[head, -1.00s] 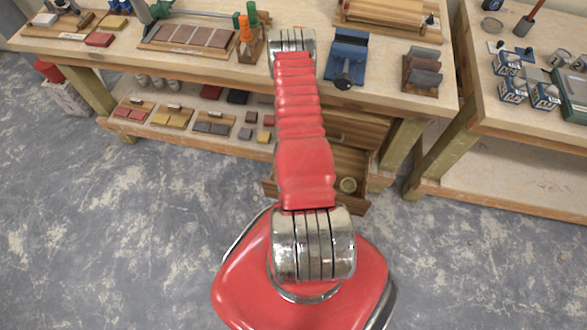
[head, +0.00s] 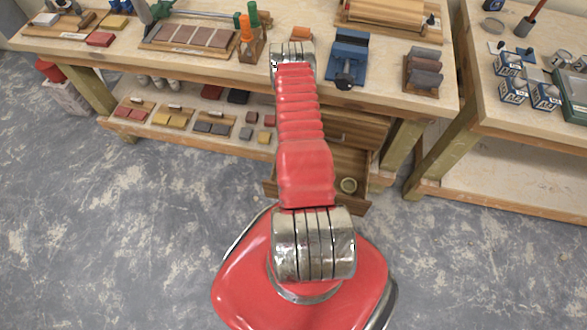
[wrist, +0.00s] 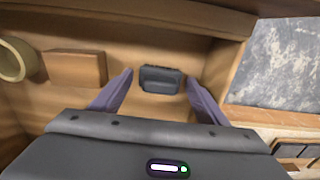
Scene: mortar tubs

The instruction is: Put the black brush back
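A small dark block-shaped thing (wrist: 160,79) lies on the floor of an open wooden drawer in the wrist view. It may be the black brush, but no bristles show clearly. My gripper (wrist: 159,74) is open, with its two purple-grey fingers on either side of the dark thing and nothing visibly held. I cannot tell whether the fingers touch it. The open drawer (head: 310,202) shows under the workbench in the head view. There my arm hides the gripper and the dark thing.
A brown block (wrist: 75,68) and a cream ring-shaped thing (wrist: 14,60) lie left in the drawer. The workbench (head: 210,73) above carries a blue vise-like tool (head: 347,60), a screwdriver holder (head: 251,46) and a block rack (head: 423,70). A second bench (head: 500,105) stands right.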

